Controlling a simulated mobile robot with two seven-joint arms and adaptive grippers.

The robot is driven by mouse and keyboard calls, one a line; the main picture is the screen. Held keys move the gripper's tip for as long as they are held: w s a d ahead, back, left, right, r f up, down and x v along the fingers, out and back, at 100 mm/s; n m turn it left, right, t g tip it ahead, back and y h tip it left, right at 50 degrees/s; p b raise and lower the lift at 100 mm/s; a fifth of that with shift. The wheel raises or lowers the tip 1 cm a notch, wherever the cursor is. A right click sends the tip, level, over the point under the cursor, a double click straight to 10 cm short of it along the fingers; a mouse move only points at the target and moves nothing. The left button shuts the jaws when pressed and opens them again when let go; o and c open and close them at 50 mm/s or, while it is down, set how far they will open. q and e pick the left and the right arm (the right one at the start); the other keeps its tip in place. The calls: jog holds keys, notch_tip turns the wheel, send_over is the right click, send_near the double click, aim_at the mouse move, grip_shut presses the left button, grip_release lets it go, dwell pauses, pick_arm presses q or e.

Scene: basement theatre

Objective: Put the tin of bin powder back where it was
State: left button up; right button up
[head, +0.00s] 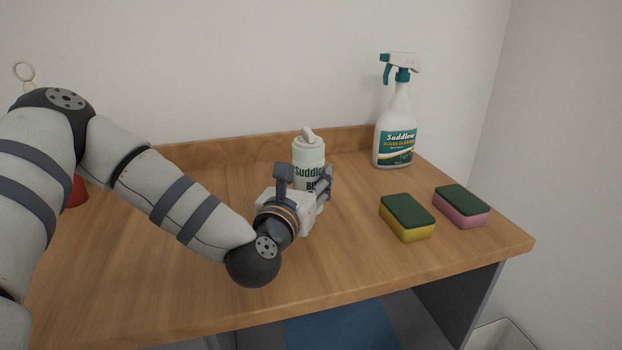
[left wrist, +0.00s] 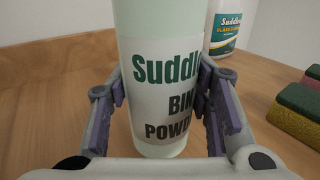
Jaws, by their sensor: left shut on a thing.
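The tin of bin powder (head: 309,152) is a pale green cylinder with a white top and a "Suddlow" label, upright towards the back of the wooden worktop. It fills the middle of the left wrist view (left wrist: 158,75), its label facing me. My left gripper (head: 307,183) is shut on the tin, one finger on either side of it. In the head view the gripper hides the tin's lower part. The tin's base shows low in the left wrist view, but I cannot tell whether it touches the worktop. My right gripper is not in view.
A glass cleaner spray bottle (head: 395,125) stands at the back right of the worktop (head: 340,270). A yellow-green sponge (head: 407,218) and a pink-green sponge (head: 461,206) lie at the right. A red object (head: 77,192) is partly hidden behind my left arm. A wall rises behind.

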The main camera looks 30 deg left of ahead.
aim_at(304, 183)
pick_arm(q)
jog(key=o, duration=1.5)
jog(key=shift+r, duration=0.3)
jog(key=v, duration=0.8)
jog(key=p+v, duration=0.3)
jog(key=shift+s+d+r, duration=0.1)
jog(key=shift+d+r, duration=0.05)
jog(key=shift+r, duration=0.2)
jog(key=shift+s+f, duration=0.15)
jog(key=shift+s, duration=0.1)
jog(key=shift+s+f, duration=0.1)
jog(key=shift+f, duration=0.25)
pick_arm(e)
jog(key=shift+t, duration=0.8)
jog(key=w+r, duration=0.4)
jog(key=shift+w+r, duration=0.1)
